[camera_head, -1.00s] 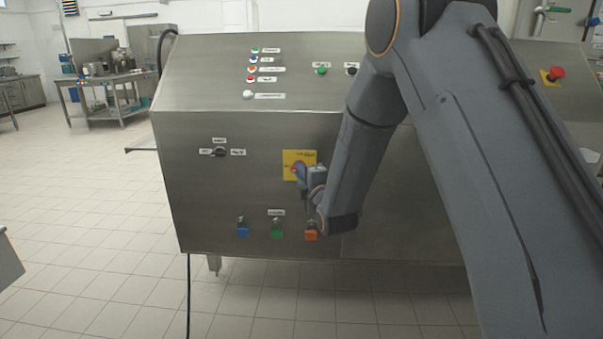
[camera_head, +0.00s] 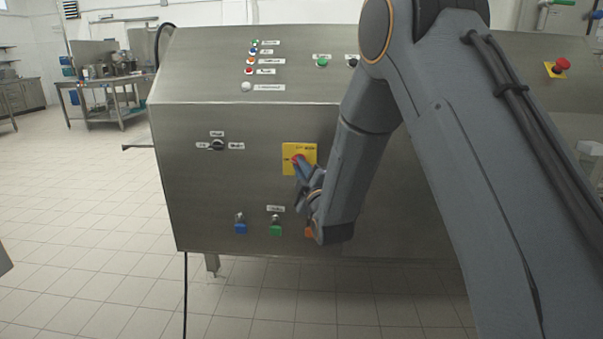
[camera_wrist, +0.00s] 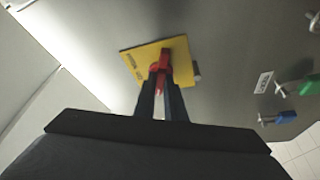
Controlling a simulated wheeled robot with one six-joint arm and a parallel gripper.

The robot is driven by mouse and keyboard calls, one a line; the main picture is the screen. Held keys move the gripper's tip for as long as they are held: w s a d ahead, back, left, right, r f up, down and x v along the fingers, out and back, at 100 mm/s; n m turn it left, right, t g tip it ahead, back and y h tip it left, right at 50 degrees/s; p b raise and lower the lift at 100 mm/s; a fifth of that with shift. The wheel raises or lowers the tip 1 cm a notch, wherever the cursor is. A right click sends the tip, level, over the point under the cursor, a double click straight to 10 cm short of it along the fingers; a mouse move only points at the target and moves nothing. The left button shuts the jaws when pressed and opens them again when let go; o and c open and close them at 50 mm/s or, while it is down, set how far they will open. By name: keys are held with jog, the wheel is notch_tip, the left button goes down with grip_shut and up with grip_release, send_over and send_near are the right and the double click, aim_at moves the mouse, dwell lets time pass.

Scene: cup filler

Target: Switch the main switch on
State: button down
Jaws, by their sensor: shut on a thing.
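The main switch is a red rotary knob on a yellow square plate (camera_head: 308,150) on the front of the steel cabinet. In the head view a bit of the red knob (camera_head: 296,159) shows beside my gripper (camera_head: 300,168). In the wrist view the yellow plate (camera_wrist: 133,62) looks tilted, and the red knob (camera_wrist: 163,66) lies between the fingertips of my gripper (camera_wrist: 162,80). The fingers are shut on the knob. Part of the knob and the plate's lower edge are hidden by my fingers.
Below are blue (camera_head: 240,228), green (camera_head: 275,230) and orange (camera_head: 309,233) tagged keys, the orange one partly behind my wrist. A black selector (camera_head: 217,145) sits left. A red emergency button (camera_head: 561,65) is at upper right. Floor at left is open.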

jog(key=m+t+h+b, duration=0.1)
jog(key=m+h+b, duration=0.1)
jog(key=m, duration=0.3)
jog(key=m+t+h+b, duration=0.1)
jog(key=m+h, duration=0.2)
jog(key=m, duration=0.3)
jog(key=m+t+h+b, duration=0.1)
jog(key=m+h+b, duration=0.1)
jog(key=m, duration=0.4)
jog(key=shift+a+f+b, duration=0.35)
jog(key=shift+m, duration=0.3)
jog(key=c, duration=1.8)
grip_release()
jog(key=shift+r, duration=0.1)
jog(key=shift+s, duration=0.1)
jog(key=v, duration=0.7)
jog(key=shift+s+f, duration=0.25)
jog(key=shift+f, duration=0.1)
